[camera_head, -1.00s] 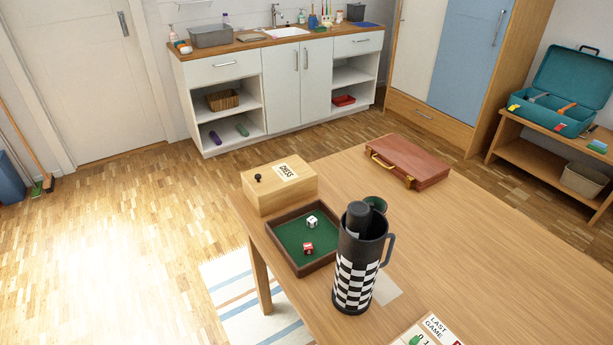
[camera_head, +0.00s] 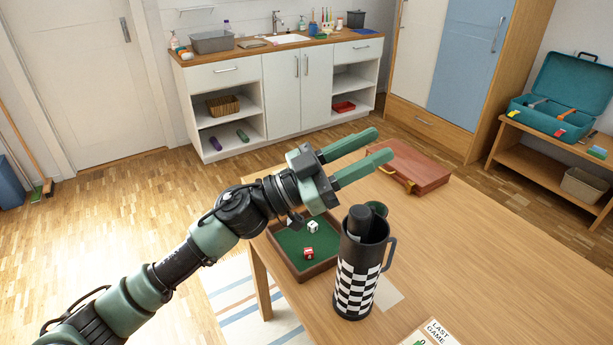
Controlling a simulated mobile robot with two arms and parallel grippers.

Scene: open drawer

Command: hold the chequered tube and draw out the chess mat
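The chequered tube (camera_head: 357,275) stands upright on the wooden table, black with a black-and-white check band and a handle on its right side. A dark roll, likely the chess mat (camera_head: 360,222), sticks out of its open top, with a green round end (camera_head: 377,208) beside it. My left gripper (camera_head: 368,155) is above the table, beyond the tube and apart from it. Its two green fingers are spread and empty, pointing right. My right gripper is not in view.
A dice tray (camera_head: 322,267) with two dice lies left of the tube. A brown case (camera_head: 424,168) lies at the far table edge. A score card (camera_head: 436,333) is at the front. The table's right side is clear.

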